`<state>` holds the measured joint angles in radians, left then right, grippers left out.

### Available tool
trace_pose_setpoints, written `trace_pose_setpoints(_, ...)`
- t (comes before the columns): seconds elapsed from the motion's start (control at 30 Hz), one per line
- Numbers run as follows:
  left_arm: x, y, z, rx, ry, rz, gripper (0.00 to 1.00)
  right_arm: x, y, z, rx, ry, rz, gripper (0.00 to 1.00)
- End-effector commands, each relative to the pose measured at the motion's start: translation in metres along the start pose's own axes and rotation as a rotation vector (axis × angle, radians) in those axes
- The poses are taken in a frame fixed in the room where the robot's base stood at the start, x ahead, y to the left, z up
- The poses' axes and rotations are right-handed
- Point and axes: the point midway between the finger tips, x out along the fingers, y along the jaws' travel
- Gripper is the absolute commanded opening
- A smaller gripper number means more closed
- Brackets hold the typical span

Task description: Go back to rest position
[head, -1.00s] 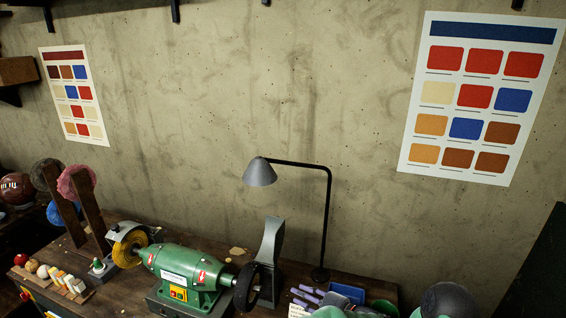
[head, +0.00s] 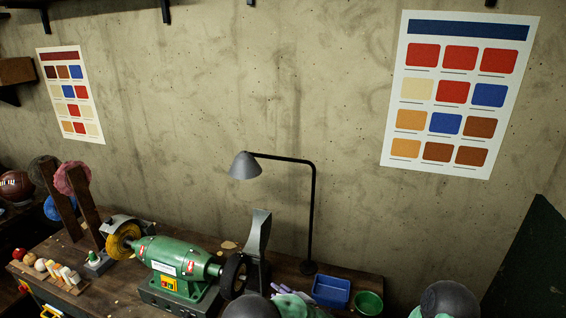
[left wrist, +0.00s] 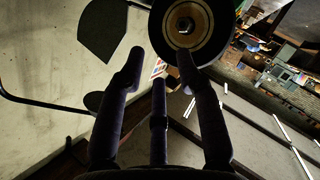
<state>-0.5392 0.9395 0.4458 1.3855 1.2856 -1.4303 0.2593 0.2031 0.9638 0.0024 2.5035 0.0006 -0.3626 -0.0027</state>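My left gripper (head: 278,287) shows at the bottom of the head view as pale purple fingers, partly cut off and overlapped by my own arm. It is over the bench, just right of the grinder's black wheel (head: 235,276) and left of the blue tray. In the left wrist view its three dark fingers (left wrist: 160,66) stand apart with nothing between them. The black wheel (left wrist: 205,50) shows just beyond the fingertips there; I cannot tell the exact gap. My right gripper is not in view.
The green grinder (head: 172,258) stands mid-bench, with a desk lamp (head: 246,166) behind. The blue tray (head: 331,293) and a green bowl (head: 368,302) are to the right. Small blocks and balls lie on a wooden board (head: 72,289) at left. The wall is behind.

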Motion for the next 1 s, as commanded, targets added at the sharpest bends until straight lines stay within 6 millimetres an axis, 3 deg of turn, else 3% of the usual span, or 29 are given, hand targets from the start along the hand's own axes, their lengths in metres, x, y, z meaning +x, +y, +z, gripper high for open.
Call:
trace_pose_setpoints(0.17, 0.047, -0.058, 0.009, 0.179, -0.175, -0.007, 0.34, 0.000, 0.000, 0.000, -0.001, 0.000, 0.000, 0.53)
trace_pose_setpoints(0.27, 0.065, -0.111, 0.015, 0.315, -0.340, -0.025, 0.34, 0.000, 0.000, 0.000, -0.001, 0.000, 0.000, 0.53)
trace_pose_setpoints(0.37, 0.065, -0.174, 0.018, 0.449, -0.531, -0.054, 0.34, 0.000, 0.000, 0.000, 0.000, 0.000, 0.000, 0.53)
trace_pose_setpoints(0.5, 0.035, -0.260, 0.013, 0.601, -0.814, -0.100, 0.34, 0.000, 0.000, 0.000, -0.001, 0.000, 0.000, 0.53)
trace_pose_setpoints(0.6, 0.000, -0.312, 0.002, 0.679, -1.007, -0.129, 0.34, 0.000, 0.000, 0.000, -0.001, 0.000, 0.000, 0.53)
trace_pose_setpoints(0.7, -0.037, -0.350, -0.011, 0.732, -1.173, -0.147, 0.34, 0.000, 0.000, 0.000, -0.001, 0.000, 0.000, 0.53)
trace_pose_setpoints(0.8, -0.072, -0.377, -0.025, 0.765, -1.311, -0.158, 0.34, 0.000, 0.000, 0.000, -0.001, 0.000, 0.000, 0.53)
trace_pose_setpoints(1.0, -0.134, -0.413, -0.053, 0.801, -1.534, -0.164, 0.34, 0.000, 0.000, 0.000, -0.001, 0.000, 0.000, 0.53)
